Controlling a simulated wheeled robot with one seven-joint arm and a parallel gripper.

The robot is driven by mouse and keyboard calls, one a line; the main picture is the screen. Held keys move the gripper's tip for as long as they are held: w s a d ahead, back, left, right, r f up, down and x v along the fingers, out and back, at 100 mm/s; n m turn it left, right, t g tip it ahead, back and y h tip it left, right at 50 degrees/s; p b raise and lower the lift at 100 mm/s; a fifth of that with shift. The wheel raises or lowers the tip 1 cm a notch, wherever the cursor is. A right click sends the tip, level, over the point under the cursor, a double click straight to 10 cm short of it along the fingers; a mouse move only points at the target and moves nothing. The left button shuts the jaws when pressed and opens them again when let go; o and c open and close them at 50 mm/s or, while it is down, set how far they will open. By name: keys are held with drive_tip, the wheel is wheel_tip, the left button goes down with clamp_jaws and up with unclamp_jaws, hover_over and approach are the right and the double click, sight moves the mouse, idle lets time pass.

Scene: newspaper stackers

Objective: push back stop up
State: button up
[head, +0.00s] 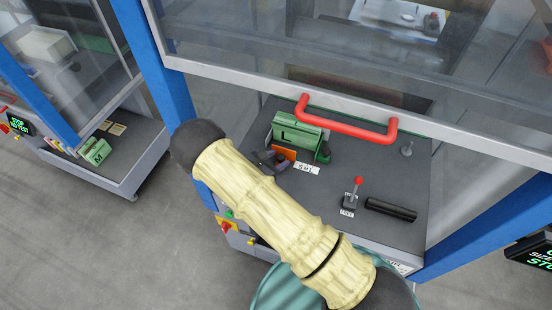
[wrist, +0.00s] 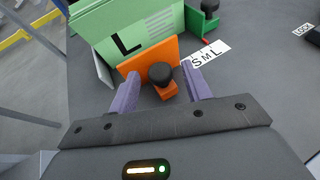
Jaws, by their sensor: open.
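An orange bracket (wrist: 137,62) with a black knob (wrist: 160,74) stands against a green block marked L (wrist: 130,40). The bracket also shows in the head view (head: 283,153), in front of the green block (head: 297,130). I cannot tell for sure which part is the back stop. My gripper (wrist: 161,88) is open, its two purple fingers on either side of the knob and close to the bracket. In the head view my gripper (head: 268,159) is low over the dark machine bed, partly hidden by my arm. Contact with the bracket is not clear.
An S M L label (wrist: 206,55) lies right of the bracket. A green piece with a black knob (head: 323,153) stands beside the block. A red-topped lever (head: 357,183) and a black bar (head: 391,210) are further right. A guard with a red handle (head: 345,127) hangs above the bed.

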sight(281, 149)
clamp_jaws()
drive_tip(key=w, duration=0.1)
drive_tip(key=w+d+b, duration=0.1)
drive_tip(key=w, duration=0.2)
drive_tip(key=shift+w+d+b, duration=0.35)
drive_tip(key=shift+b, duration=0.05)
unclamp_jaws()
drive_tip(key=shift+s, duration=0.1)
drive_tip(key=b+v, duration=0.3)
drive_tip(key=v, duration=1.4)
drive_tip(key=shift+a, duration=0.2)
